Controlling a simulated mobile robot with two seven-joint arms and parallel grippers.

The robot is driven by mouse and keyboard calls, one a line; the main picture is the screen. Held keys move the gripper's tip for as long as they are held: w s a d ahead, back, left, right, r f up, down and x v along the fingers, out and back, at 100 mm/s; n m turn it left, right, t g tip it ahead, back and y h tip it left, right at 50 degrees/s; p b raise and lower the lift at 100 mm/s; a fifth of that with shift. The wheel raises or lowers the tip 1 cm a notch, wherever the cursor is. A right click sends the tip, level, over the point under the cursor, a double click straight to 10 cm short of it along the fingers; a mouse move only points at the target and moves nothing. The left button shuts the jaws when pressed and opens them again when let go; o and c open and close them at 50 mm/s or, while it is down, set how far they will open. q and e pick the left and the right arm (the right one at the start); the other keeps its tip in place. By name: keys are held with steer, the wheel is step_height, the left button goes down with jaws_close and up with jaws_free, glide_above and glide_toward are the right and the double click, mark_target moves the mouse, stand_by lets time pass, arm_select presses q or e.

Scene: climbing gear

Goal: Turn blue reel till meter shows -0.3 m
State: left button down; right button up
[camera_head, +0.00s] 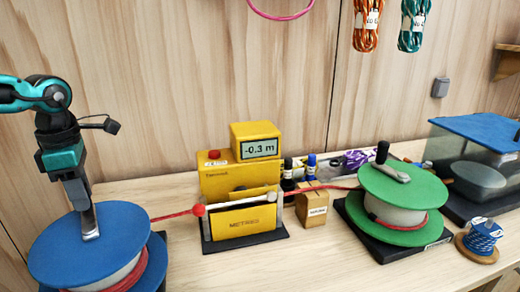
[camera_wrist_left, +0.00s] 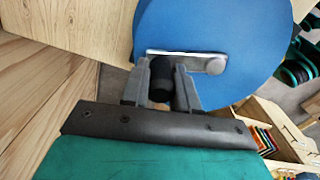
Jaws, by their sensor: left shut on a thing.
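The blue reel (camera_head: 62,250) stands at the left of the bench with red rope on its pale drum. Its top also shows in the left wrist view (camera_wrist_left: 195,28). My left gripper (camera_head: 90,232) reaches down to the reel's crank and is shut on its black handle (camera_wrist_left: 160,68), at the end of the metal crank arm (camera_wrist_left: 190,58). The yellow meter (camera_head: 256,140) in the middle reads -0.3 m. The red rope (camera_head: 175,215) runs from the blue reel past a red ball (camera_head: 199,210) into the meter. My right gripper is not in view.
The green reel (camera_head: 395,190) stands right of the meter, its black handle up. A wooden block (camera_head: 312,206), blue and black markers, a small blue cord spool (camera_head: 481,237) and a blue-lidded clear box (camera_head: 475,150) are nearby. Rope bundles hang above. The front middle of the bench is clear.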

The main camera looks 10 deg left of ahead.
arm_select(q)
steer(key=shift+s+a, duration=0.2)
steer(key=shift+s, duration=0.05)
steer(key=c, duration=0.8)
jaws_free()
steer(key=shift+r, duration=0.1)
